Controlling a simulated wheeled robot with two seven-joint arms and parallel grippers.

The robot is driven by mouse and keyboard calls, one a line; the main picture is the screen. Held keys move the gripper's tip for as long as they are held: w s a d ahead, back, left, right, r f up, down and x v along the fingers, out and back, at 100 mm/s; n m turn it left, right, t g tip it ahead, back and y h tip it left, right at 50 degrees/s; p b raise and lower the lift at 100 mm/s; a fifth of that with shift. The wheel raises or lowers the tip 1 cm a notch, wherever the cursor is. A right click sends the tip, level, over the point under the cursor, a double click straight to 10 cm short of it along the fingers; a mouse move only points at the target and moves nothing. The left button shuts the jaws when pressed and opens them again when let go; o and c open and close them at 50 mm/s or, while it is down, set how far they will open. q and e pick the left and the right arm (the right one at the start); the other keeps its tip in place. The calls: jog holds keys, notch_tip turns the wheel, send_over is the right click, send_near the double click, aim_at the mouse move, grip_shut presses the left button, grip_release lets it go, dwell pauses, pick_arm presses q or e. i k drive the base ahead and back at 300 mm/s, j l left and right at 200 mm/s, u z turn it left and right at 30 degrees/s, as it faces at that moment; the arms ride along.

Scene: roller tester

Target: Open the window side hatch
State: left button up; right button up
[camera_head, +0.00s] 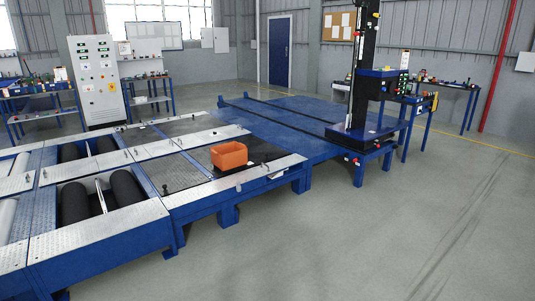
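The roller tester (100,245) is a long blue frame with silver tread plates, running from the lower left to the middle. Pairs of black rollers (127,187) show in its openings. Dark flat panels lie between the silver plates: one nearer me (180,172) and one on the far side, toward the windows (190,125). I cannot tell for sure which panel is the window side hatch; the far one looks flat and closed. An orange crate (229,156) stands on the near side of the tester. Neither of my grippers is in view.
A grey control cabinet (97,78) stands behind the tester. A blue platform (285,117) carries a tall black column (357,85). Workbenches (150,92) stand along the back. The grey floor (350,230) in front and right is clear.

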aim_at(272, 166)
jog(key=i, duration=3.1)
